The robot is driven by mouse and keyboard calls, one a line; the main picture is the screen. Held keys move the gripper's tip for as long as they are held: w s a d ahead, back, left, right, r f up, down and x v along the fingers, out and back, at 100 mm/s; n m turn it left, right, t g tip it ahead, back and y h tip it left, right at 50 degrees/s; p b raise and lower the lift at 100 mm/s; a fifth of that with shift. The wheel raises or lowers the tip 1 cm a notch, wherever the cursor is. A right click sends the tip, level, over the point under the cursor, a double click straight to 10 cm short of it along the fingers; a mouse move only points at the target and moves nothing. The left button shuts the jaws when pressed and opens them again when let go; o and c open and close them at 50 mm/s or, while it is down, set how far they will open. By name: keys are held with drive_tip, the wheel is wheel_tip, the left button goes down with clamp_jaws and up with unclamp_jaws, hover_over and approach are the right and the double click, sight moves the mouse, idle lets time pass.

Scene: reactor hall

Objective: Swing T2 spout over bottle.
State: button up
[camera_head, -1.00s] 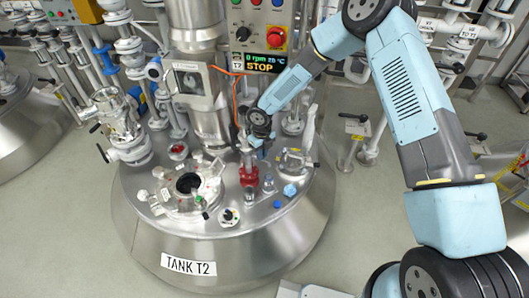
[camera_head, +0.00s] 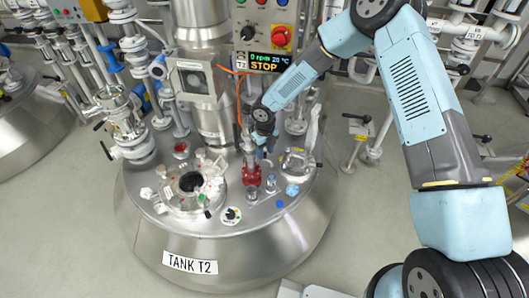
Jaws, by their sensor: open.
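Tank T2 (camera_head: 302,222) is a wide steel vessel with a domed top, labelled "TANK T2". A red fitting (camera_head: 251,176) stands upright on its top, right of the open round port (camera_head: 190,183). It may carry the spout, but I cannot make out a spout's direction. A small clear vessel (camera_head: 271,181), possibly the bottle, stands just right of the red fitting. My gripper (camera_head: 262,146) points down above and close behind the red fitting; it is open. Its fingers are small and partly lost against the fittings, so contact cannot be told.
A control panel (camera_head: 263,30) with a display reading "0 rpm 20 °C STOP" stands behind the tank. A thick steel column (camera_head: 208,115) and a grey boxed window (camera_head: 193,78) rise left of my gripper. Valves and pipes crowd the left side.

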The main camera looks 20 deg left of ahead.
sight(265, 153)
wheel_tip(265, 153, up, 13)
drive_tip(key=shift+f, duration=0.15)
idle(0.7)
